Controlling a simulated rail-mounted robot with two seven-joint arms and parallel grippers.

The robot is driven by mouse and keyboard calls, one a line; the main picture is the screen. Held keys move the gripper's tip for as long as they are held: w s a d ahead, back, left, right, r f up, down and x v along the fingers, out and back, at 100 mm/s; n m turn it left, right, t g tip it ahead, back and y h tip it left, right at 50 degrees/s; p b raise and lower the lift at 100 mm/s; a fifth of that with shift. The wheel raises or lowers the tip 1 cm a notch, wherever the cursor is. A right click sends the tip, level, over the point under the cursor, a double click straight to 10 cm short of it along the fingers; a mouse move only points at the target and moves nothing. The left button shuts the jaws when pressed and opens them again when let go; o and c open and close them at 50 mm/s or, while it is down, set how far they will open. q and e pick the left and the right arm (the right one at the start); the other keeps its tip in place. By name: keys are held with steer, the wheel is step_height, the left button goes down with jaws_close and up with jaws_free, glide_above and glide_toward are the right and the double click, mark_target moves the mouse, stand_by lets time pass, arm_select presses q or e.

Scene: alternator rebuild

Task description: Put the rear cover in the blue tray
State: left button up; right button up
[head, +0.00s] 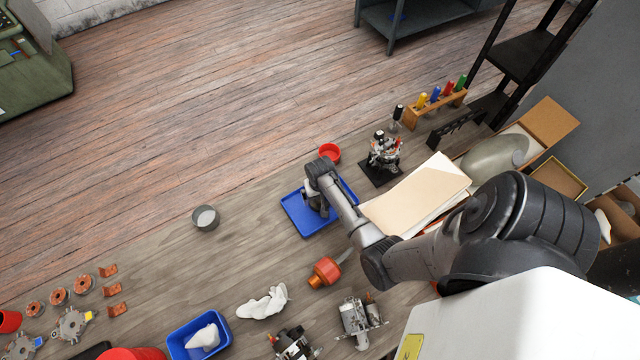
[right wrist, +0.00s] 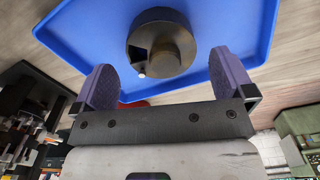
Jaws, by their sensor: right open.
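The blue tray (head: 302,226) lies flat on the bench under my right arm. It fills the top of the right wrist view (right wrist: 85,38). A dark round part with a brownish centre boss, which looks like the rear cover (right wrist: 146,27), sits within the tray's outline in the right wrist view. My right gripper (right wrist: 163,68) is open, its two purple fingers apart with the cover ahead of and between the tips. Any contact cannot be told. In the head view my right gripper (head: 318,200) is over the tray and largely hides the cover. My left gripper is out of view.
A red dish (head: 329,153) and an alternator on a black stand (head: 382,160) are behind the tray. Papers (head: 418,192) lie to its right, a grey cup (head: 205,218) to its left. A smaller blue bin (head: 178,342) with a white cloth stands near the front.

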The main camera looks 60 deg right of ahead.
step_height(320, 180, up, 9)
steer(key=s+a+r+n+t, duration=0.1)
steer(key=s+a+r+n, duration=0.2)
steer(key=s+a, duration=0.2)
steer(key=s+a+r+n+t, duration=0.1)
steer(key=s+a+r+n, duration=0.3)
steer(key=a, duration=0.5)
steer(key=s+a+r+n+t+p, duration=0.1)
steer(key=s+a+r+n, duration=0.3)
steer(key=s+a, duration=0.2)
steer(key=shift+s+a+t, duration=0.3)
steer(key=shift+a, duration=0.55)
steer(key=shift+s, duration=0.1)
